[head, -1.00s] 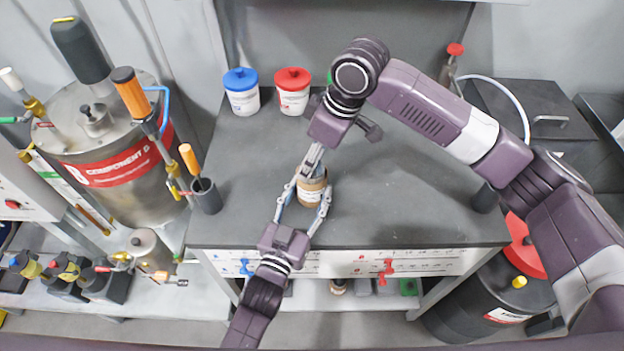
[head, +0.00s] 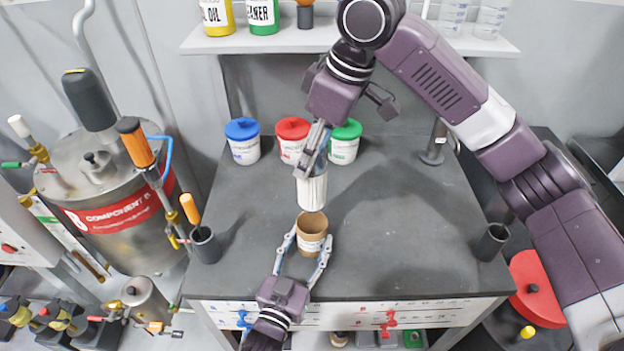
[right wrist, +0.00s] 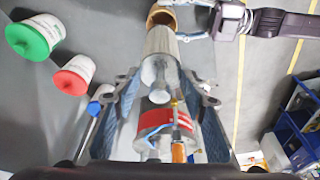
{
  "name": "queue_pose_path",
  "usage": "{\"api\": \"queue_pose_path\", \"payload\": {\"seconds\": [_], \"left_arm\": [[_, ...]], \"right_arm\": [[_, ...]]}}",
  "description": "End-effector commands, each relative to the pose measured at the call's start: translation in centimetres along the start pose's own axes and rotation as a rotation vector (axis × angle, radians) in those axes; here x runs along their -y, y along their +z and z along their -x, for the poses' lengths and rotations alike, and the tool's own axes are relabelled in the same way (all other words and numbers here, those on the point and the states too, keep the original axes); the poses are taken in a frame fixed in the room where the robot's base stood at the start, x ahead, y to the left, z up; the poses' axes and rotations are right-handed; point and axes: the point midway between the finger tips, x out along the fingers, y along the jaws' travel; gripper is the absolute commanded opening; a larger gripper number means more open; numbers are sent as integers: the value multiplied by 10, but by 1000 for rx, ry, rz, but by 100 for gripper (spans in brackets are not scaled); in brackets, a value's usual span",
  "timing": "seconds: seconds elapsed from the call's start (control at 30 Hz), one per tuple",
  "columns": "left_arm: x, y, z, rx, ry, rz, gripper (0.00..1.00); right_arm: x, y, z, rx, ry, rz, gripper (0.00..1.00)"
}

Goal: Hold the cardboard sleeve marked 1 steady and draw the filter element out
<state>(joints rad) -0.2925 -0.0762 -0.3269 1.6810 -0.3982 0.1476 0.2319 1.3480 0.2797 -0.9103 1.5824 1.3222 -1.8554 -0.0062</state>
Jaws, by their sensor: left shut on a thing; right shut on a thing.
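The brown cardboard sleeve (head: 311,232) stands upright on the grey bench top, with a white label too small to read. My left gripper (head: 308,243) is shut around it from the front, one finger on each side. The white pleated filter element (head: 312,193) hangs above the sleeve's open mouth, its lower end appearing clear of the rim. My right gripper (head: 316,158) is shut on the filter element's upper end. In the right wrist view the filter element (right wrist: 160,42) extends between the fingers toward the sleeve (right wrist: 163,15).
Blue-lidded (head: 242,141), red-lidded (head: 292,139) and green-lidded (head: 345,142) tubs stand along the bench's back. A shelf (head: 400,42) with bottles and beakers is above. A steel tank (head: 110,200) stands at the left. The bench (head: 400,240) right of the sleeve is clear.

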Motion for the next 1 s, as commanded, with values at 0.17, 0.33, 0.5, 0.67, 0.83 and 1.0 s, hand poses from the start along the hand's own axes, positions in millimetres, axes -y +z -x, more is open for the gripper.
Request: {"api": "queue_pose_path", "payload": {"seconds": [0.17, 0.33, 0.5, 0.67, 0.83, 1.0], "left_arm": [[0, 0, 0, 0, 0, 0, 19], [0, 0, 0, 0, 0, 0, 19], [0, 0, 0, 0, 0, 0, 19], [0, 0, 0, 0, 0, 0, 64], [0, 0, 0, 0, 0, 0, 69], [0, 0, 1, 1, 0, 0, 69]], "right_arm": [[0, -7, 21, 0, 0, 1, 0], [0, -8, 25, 0, -1, -1, 0], [0, -8, 25, 0, -1, -1, 0], [0, -8, 25, 0, -1, 0, 0], [0, -8, 25, 0, -1, 0, 0], [0, -8, 25, 0, -1, 0, 0]]}}
